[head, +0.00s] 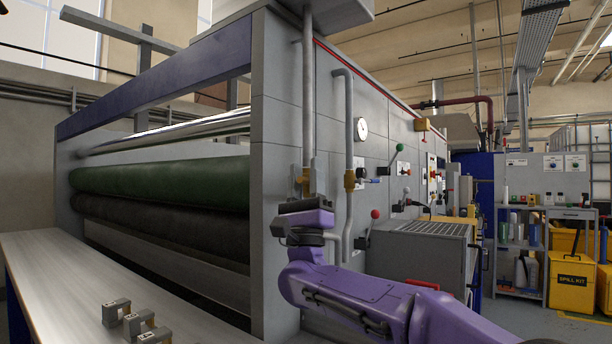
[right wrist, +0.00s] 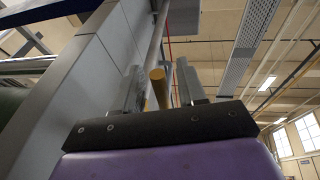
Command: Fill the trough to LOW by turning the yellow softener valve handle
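A yellow valve handle (head: 305,182) sits on a grey vertical pipe at the front corner of the machine's side panel. In the right wrist view the yellow handle (right wrist: 158,88) stands upright between my two grey fingers. My right gripper (right wrist: 162,78) is open around it, with a narrow gap visible on each side. In the head view my right gripper (head: 305,172) points up at the valve, above my purple wrist. The trough and its level marks cannot be made out. My left gripper is out of view.
A second pipe beside it carries a brass valve (head: 350,180) with a blue handle (head: 373,181). Red-knobbed (head: 375,214) and green-knobbed (head: 399,147) levers and a round gauge (head: 361,129) are on the panel. A grey cabinet (head: 425,248) stands right of my arm. Small blocks lie on the table (head: 60,275).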

